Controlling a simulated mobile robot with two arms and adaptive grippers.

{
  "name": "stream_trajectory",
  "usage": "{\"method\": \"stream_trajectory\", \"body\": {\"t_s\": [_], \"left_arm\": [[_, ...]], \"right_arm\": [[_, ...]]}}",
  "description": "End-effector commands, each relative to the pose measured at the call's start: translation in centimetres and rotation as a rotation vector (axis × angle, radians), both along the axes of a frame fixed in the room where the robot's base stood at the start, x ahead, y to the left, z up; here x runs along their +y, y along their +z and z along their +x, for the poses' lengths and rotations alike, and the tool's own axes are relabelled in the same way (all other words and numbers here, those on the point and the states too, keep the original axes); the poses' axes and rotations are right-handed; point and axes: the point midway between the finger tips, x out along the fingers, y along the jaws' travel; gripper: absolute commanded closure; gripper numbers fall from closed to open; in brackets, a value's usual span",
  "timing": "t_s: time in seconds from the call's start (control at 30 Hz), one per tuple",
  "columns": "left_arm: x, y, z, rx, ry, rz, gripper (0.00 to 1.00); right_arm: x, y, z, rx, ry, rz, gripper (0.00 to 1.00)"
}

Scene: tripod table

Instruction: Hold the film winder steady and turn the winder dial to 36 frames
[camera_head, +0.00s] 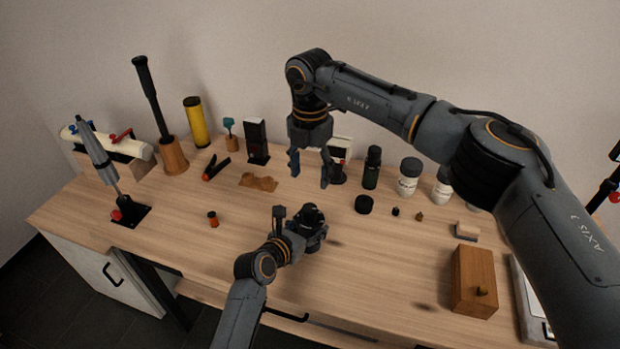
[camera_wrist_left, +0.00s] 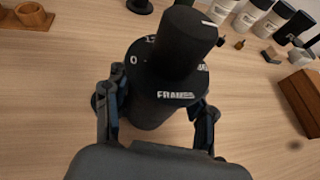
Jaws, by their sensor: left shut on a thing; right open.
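The film winder (camera_head: 309,216) is a black upright cylinder standing on the table. In the left wrist view the winder (camera_wrist_left: 150,113) shows a wider black plate marked FRAMES, with a 0 at its left and other numbers partly hidden. The winder dial (camera_wrist_left: 186,40) is a thick black knob on top with a white line at its right edge; which number it points at I cannot tell. My left gripper (camera_head: 297,229) is shut on the winder body, with one finger on each side. My right gripper (camera_head: 310,172) is open and empty, pointing down behind and above the winder.
Behind stand a yellow cylinder (camera_head: 196,122), a black bottle (camera_head: 372,167) and white jars (camera_head: 409,177). A small orange-topped canister (camera_head: 213,219) is left of the winder. A wooden box (camera_head: 474,281) stands at the right. The table (camera_head: 370,265) is clear between winder and box.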

Motion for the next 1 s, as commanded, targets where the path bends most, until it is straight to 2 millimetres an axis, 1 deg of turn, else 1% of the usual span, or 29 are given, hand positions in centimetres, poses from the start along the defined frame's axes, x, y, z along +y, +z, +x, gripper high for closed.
{"method": "stream_trajectory", "body": {"t_s": [0.27,0.3,0.37,0.4,0.43,0.8,0.87,1.0], "left_arm": [[0.1,0.0,0.0,0.000,0.001,0.002,0.87],[0.1,0.0,0.0,0.000,0.001,0.002,0.40],[0.1,0.0,0.0,0.000,0.001,0.002,0.28],[0.1,0.0,0.0,0.000,0.001,0.002,0.20],[0.1,0.0,0.0,0.000,0.001,0.002,0.18],[0.2,0.1,-0.2,-0.001,0.001,0.000,0.18],[0.3,0.3,-0.5,-0.002,0.001,-0.001,0.18],[1.3,0.9,-2.0,0.000,0.003,-0.001,0.18]], "right_arm": [[0.0,0.0,0.0,0.000,0.001,0.000,0.43],[0.0,0.0,0.0,0.000,0.001,0.000,0.43],[0.0,0.0,0.0,0.000,0.001,0.000,0.43],[0.0,0.0,0.0,0.000,0.001,0.000,0.43],[0.0,0.0,0.0,0.000,0.001,0.000,0.43],[0.0,0.0,0.0,0.000,0.001,0.000,0.43],[0.0,0.0,0.0,0.000,0.001,0.000,0.43],[0.0,0.0,0.0,0.000,0.001,0.000,0.43]]}}
